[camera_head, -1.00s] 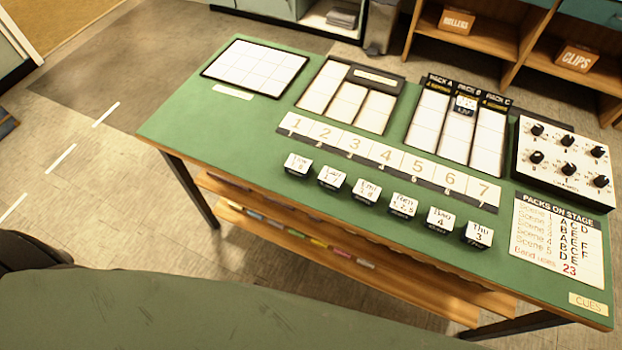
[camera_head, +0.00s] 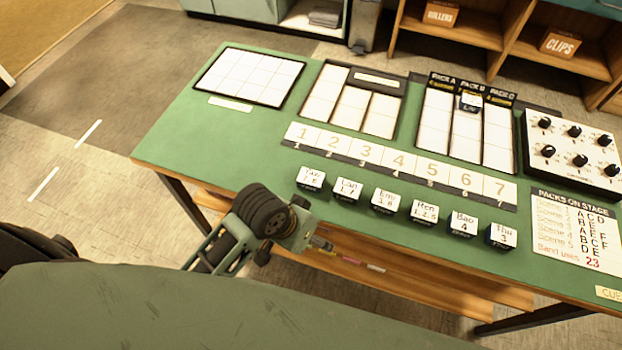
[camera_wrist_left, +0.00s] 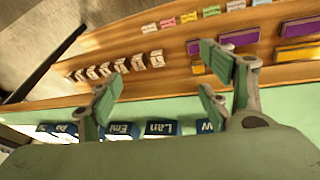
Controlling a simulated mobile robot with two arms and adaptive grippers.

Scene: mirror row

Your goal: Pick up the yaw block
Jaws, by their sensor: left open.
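The Yaw block (camera_head: 311,178) is a small white-topped block with dark sides, at the left end of the row of name blocks on the green table. In the left wrist view, a block partly hidden behind a finger shows a "W" (camera_wrist_left: 207,125) and appears to be the Yaw block. My left gripper (camera_head: 303,236) is off the table's front edge, nearer to me than the Yaw block and apart from it. In the left wrist view its fingers (camera_wrist_left: 163,82) are spread, with nothing between them. My right gripper is not in view.
The Lan block (camera_head: 346,190) stands close to the right of the Yaw block, with several more beyond. A numbered strip (camera_head: 365,152) lies behind them. A knob box (camera_head: 575,150) is at right. A wooden shelf (camera_head: 420,285) with small items runs below the tabletop.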

